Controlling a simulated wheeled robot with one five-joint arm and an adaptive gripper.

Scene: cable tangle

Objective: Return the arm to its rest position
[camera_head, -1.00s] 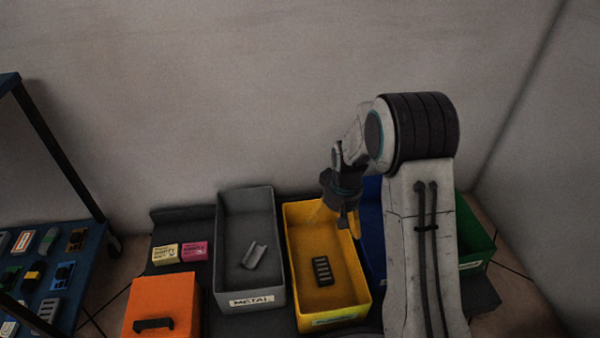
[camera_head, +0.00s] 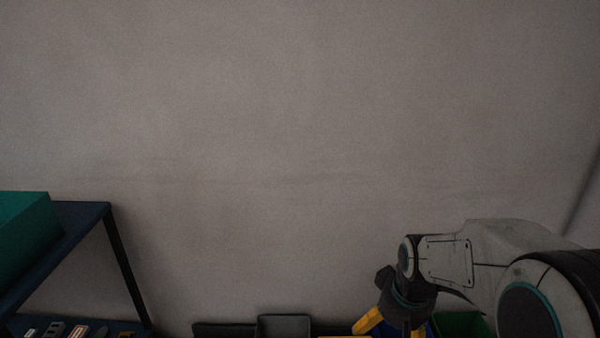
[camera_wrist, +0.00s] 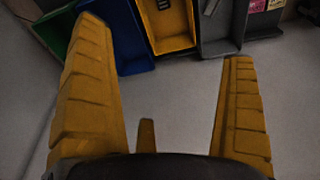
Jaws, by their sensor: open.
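My gripper (camera_wrist: 165,105) is open and empty in the wrist view, its yellow fingers wide apart with bare pale floor between them. In the head view my gripper (camera_head: 392,326) hangs low at the right, in front of the bins, its tips partly cut off by the bottom edge. My arm reaches in from the lower right corner with its wrist bent down.
The wrist view shows a green bin (camera_wrist: 52,32), a blue bin (camera_wrist: 112,38), a yellow bin (camera_wrist: 172,44) with a dark item, and a grey bin (camera_wrist: 222,46) in a row. A dark shelf (camera_head: 95,212) carrying a teal box (camera_head: 22,232) stands left. A bare wall fills the back.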

